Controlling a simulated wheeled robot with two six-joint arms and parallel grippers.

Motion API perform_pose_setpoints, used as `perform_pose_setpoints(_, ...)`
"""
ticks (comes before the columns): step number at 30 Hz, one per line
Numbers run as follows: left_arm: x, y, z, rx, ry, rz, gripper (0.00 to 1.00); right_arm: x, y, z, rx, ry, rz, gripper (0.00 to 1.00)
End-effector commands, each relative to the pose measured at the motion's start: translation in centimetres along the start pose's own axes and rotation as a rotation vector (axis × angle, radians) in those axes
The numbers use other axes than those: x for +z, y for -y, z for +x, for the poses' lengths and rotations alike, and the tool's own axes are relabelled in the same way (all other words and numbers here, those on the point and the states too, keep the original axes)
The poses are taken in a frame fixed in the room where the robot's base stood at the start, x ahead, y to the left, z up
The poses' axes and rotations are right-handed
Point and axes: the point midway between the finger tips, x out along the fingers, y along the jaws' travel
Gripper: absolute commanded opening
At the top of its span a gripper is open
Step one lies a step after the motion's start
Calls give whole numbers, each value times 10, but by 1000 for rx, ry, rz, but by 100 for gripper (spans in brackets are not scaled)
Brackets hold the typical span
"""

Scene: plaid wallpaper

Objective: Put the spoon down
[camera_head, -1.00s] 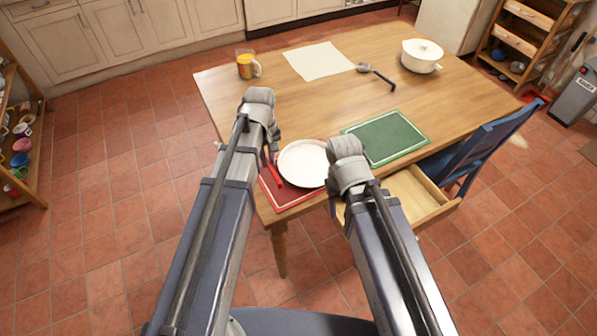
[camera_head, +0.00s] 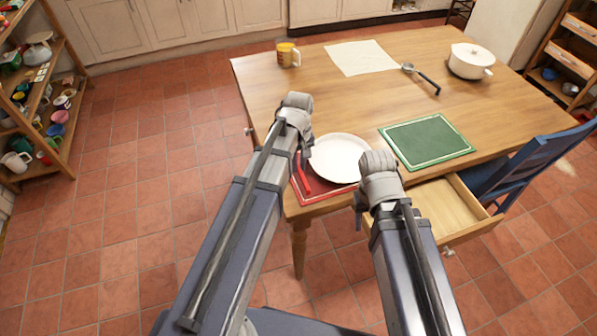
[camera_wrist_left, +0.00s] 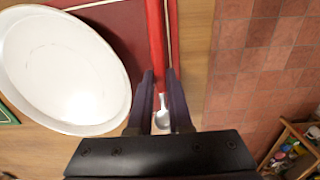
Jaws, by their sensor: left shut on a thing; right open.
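A red-handled spoon (camera_wrist_left: 155,45) with a silver bowl is between the fingers of my left gripper (camera_wrist_left: 162,95) in the left wrist view. The gripper is shut on it near the neck. In the head view the spoon (camera_head: 302,177) shows as a red strip left of the white plate (camera_head: 340,157), over the left edge of the red placemat (camera_head: 308,193). I cannot tell whether it touches the mat. My left gripper (camera_head: 304,158) is mostly hidden behind its wrist. My right gripper (camera_head: 360,208) is open and empty near the table's front edge, its fingertips largely hidden.
The wooden table (camera_head: 330,100) also bears a green placemat (camera_head: 428,143), a ladle (camera_head: 422,78), a white pot (camera_head: 471,61), a pale cloth (camera_head: 362,57) and a yellow mug (camera_head: 288,54). An open drawer (camera_head: 447,205) juts out in front. A blue chair (camera_head: 530,165) stands at right.

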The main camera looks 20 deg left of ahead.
Motion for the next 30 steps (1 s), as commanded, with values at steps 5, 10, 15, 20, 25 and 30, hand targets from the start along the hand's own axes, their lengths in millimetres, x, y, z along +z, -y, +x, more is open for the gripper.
perform_pose_setpoints(5, 0, 0, 22, 0, 0, 0, 0, -1, 2, 22, 0, 0, 0, 50)
perform_pose_setpoints(10, 0, 0, 19, 0, 0, 0, 0, -1, 2, 19, 0, 0, 0, 50)
perform_pose_setpoints(15, 0, 0, 22, 0, 0, 0, 0, -1, 2, 22, 0, 0, 0, 50)
perform_pose_setpoints(20, 0, 0, 22, 0, 0, 0, 29, -1, 2, 22, 0, 0, 0, 50)
perform_pose_setpoints(25, 0, 0, 22, 0, 0, 0, 47, -1, 2, 22, 0, 0, 0, 50)
perform_pose_setpoints(30, 0, 0, 22, 0, 0, 0, 47, -1, 2, 22, 0, 0, 0, 50)
